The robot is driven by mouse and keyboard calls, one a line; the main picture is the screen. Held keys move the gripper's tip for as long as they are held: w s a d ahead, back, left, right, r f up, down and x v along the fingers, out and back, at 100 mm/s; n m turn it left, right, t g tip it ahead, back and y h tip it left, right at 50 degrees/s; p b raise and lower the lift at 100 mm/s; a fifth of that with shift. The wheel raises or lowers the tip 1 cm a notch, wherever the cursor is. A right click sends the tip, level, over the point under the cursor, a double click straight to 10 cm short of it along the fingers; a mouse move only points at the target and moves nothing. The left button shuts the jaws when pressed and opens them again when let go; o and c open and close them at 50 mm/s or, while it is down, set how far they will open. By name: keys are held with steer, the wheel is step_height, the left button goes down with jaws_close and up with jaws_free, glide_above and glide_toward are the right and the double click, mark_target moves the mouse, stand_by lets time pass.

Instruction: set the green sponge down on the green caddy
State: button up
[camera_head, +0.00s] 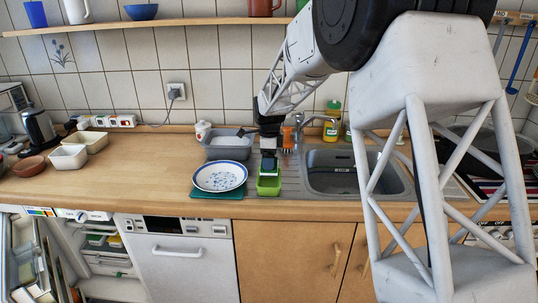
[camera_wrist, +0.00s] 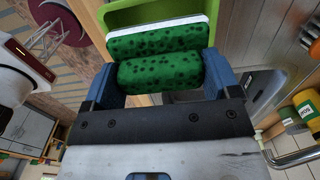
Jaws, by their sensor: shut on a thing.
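The green caddy (camera_head: 268,186) is a small bright-green open box on the metal drainboard, left of the sink. In the wrist view its bright-green wall (camera_wrist: 120,18) shows at the top, beyond the sponge. My gripper (camera_head: 268,168) points down directly over the caddy. The green sponge (camera_wrist: 160,73), dark-spotted with a pale edge on its far side, is between the blue fingers in the wrist view, and my gripper is shut on it. In the head view the sponge is mostly hidden by the gripper. I cannot tell whether it touches the caddy.
A blue-patterned plate (camera_head: 219,177) stands close to the left of the caddy, on a green mat. A grey tub (camera_head: 228,146) is behind it. The sink (camera_head: 345,172) with its tap lies to the right, and bottles stand behind.

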steer(key=shift+f, duration=1.05)
steer(key=shift+f, duration=0.1)
steer(key=o, duration=0.8)
steer(key=shift+c, duration=1.1)
steer(key=shift+r, duration=3.45)
